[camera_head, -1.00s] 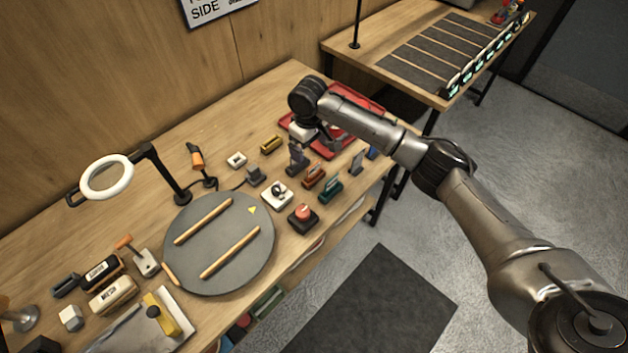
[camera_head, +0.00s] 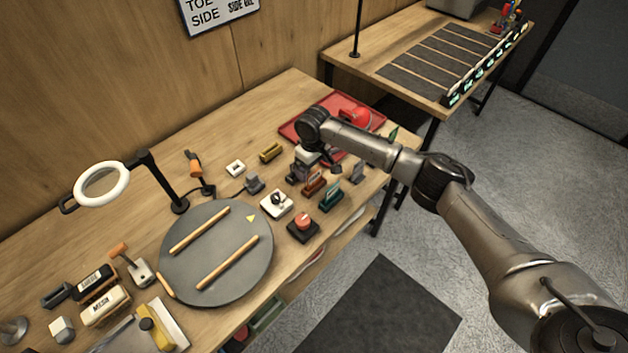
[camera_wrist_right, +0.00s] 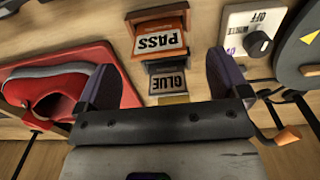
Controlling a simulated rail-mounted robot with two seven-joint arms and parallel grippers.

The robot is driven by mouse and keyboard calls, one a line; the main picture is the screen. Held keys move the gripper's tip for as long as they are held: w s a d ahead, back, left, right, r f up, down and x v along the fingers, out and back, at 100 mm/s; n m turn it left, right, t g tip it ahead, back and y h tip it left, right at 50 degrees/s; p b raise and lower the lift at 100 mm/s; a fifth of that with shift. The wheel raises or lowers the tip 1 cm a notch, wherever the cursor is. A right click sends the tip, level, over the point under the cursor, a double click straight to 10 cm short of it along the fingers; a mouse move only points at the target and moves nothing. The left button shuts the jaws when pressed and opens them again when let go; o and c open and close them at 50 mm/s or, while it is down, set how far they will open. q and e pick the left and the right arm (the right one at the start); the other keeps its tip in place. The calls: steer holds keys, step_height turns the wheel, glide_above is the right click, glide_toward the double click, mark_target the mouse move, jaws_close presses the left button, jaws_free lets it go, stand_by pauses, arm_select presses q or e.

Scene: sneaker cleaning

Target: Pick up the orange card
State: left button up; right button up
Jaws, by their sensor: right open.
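The orange card (camera_head: 314,183), reading PASS upside down in the right wrist view (camera_wrist_right: 160,39), stands in a small holder among other small cards. My right gripper (camera_head: 317,165) is over the back of this card group. In the right wrist view my right gripper (camera_wrist_right: 164,80) is open, with one dark finger on each side. A grey GLUE card (camera_wrist_right: 168,83) shows between the fingers, and the orange card stands just beyond it. I cannot tell whether a finger touches anything. My left gripper is out of view.
A teal card (camera_head: 331,196) stands in front of the orange one. A white switch box (camera_head: 277,203), a red button (camera_head: 303,224) and a round grey turntable (camera_head: 190,270) are to the left. A red tray (camera_head: 290,131) with a red shoe (camera_head: 354,117) lies behind.

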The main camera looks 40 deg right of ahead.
mark_target(314, 172)
steer(key=shift+d+f+b, duration=0.1)
steer(key=shift+f+b, duration=0.2)
steer(key=shift+f, duration=1.9)
steer(key=shift+c, duration=0.2)
steer(key=c, duration=0.9)
